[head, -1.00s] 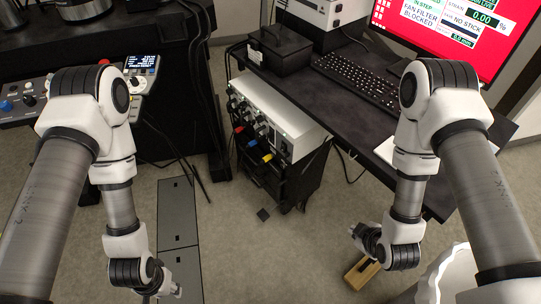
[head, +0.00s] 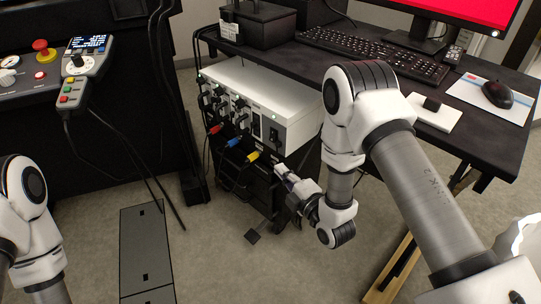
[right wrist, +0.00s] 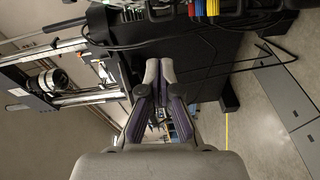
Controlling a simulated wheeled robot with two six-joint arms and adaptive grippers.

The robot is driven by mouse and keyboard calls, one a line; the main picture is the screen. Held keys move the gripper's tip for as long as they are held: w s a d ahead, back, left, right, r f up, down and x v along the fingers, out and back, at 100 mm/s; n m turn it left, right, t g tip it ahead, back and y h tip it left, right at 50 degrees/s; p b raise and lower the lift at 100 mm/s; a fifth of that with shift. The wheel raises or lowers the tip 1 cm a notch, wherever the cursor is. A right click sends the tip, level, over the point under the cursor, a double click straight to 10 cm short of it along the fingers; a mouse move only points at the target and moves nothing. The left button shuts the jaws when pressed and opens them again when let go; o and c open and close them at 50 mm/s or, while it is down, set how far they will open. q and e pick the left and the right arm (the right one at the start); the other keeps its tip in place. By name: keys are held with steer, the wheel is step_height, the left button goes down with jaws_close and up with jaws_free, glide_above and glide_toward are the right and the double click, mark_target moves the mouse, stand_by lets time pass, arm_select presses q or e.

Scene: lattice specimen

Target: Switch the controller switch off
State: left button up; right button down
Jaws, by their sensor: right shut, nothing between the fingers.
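Whether the switch is on or off is too small to tell. My right gripper (head: 280,170) is shut and empty, just below and in front of that end of the panel, apparently apart from the switch. Its closed fingers (right wrist: 158,70) also show in the right wrist view, where the switch cannot be made out. My left gripper is out of view.
Black connectors and red, blue and yellow plugs (head: 232,142) crowd the panel left of the switch. The desk (head: 330,65) with keyboard (head: 375,55) and mouse (head: 497,94) is behind my right arm. A control panel with a red knob (head: 40,45) is at left.

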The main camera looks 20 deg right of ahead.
mark_target(273, 136)
steer(key=shift+w, duration=0.1)
steer(key=w+b, duration=0.1)
steer(key=w, duration=0.2)
steer(key=w+d+b, duration=0.1)
steer(key=w, duration=0.3)
steer(key=w+b, duration=0.1)
steer(key=w, duration=0.3)
steer(key=shift+w+d+f+b, duration=0.15)
steer(key=shift+w+f+b, duration=0.05)
steer(key=shift+f+b, duration=0.15)
